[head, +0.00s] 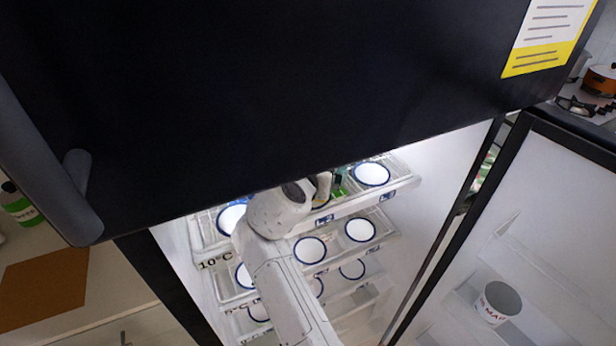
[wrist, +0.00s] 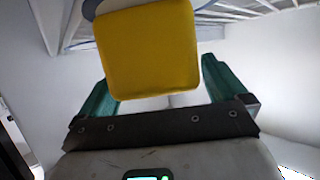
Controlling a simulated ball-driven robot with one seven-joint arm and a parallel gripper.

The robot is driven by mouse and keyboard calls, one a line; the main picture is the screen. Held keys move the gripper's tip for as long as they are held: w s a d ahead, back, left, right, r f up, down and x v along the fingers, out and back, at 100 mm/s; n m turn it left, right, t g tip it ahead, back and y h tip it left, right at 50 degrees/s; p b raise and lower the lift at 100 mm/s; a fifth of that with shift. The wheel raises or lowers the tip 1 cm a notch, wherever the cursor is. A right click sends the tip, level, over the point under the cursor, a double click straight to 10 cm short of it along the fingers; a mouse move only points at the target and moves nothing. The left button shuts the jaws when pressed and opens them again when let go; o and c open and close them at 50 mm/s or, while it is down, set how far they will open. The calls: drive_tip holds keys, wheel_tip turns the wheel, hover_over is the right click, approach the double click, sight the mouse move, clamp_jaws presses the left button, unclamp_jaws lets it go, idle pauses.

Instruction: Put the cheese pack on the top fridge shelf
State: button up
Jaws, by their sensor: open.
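The cheese pack, a yellow block with rounded corners (wrist: 150,48), fills the upper middle of the wrist view. It lies between and beyond the green fingers of my gripper (wrist: 160,78), which is spread open. Whether a finger touches it I cannot tell. In the head view my gripper (head: 338,182) is inside the open fridge at the top shelf (head: 356,205), partly hidden by the black upper door and my arm. The cheese pack cannot be made out there. A blue-rimmed edge shows behind it in the wrist view.
Blue-rimmed white plates (head: 371,174) stand on the shelves, several in all. The black upper door (head: 250,90) overhangs the opening.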

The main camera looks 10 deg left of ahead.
drive_tip(key=b+v, duration=0.1)
drive_tip(key=v, duration=1)
